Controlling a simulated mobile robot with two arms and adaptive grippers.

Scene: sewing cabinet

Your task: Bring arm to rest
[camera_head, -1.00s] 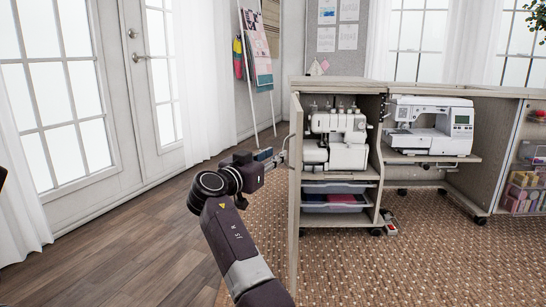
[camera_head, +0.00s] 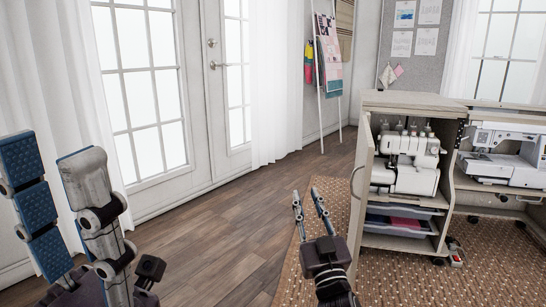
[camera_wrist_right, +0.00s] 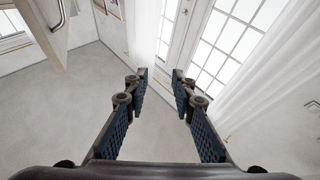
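My left gripper (camera_head: 50,168) is raised large at the lower left of the head view, its fingers apart with nothing between them. My right gripper (camera_head: 310,196) stands at the lower middle of the head view, left of the cabinet door, its fingers apart and empty. In the right wrist view the right gripper (camera_wrist_right: 160,78) also shows a clear gap between its fingers. The sewing cabinet (camera_head: 410,100) is at the right, its door (camera_head: 362,165) open. The right gripper appears apart from the door handle (camera_head: 354,183).
A sewing machine (camera_head: 505,152) sits further right. A woven rug (camera_head: 490,270) lies before the cabinet. The wooden floor (camera_head: 215,225) is clear toward the glass doors (camera_head: 150,90). A rack (camera_head: 328,60) stands at the back.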

